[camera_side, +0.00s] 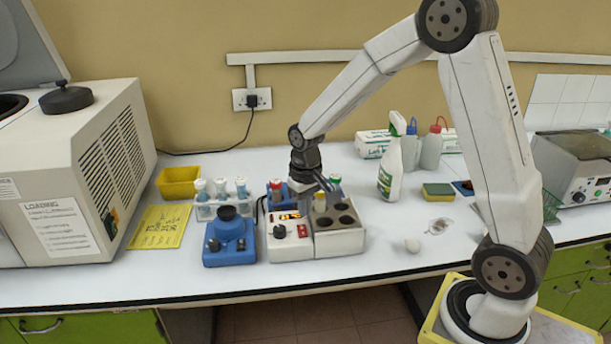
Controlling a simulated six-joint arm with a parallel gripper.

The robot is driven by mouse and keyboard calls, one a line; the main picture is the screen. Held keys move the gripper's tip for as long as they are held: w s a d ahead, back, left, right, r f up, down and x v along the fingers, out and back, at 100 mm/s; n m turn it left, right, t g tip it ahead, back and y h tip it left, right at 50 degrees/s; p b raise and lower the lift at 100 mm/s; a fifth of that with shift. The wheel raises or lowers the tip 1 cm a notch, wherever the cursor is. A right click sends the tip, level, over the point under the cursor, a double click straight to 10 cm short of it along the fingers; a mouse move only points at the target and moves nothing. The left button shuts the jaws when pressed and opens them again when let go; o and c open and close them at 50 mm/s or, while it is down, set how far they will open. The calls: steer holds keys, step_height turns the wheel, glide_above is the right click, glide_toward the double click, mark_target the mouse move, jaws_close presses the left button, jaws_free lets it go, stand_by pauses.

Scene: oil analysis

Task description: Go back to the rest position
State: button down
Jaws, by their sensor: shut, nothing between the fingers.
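My gripper (323,184) is shut and empty. It points down over the white heating block (338,243), close to the block's back wells. I cannot tell whether the fingers touch either tube. My arm reaches over from the right side of the bench.
A blue mixer (230,243) and a tube rack (221,209) stand left of the block. A large centrifuge (75,180) fills the left. A spray bottle (390,165) stands at the back right. The white bench (390,262) is mostly clear in front of the block.

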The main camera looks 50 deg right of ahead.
steer(key=s+a+n+t, duration=0.2)
steer(key=s+a, duration=0.4)
steer(key=s, duration=0.6)
steer(key=shift+a+n, duration=0.3)
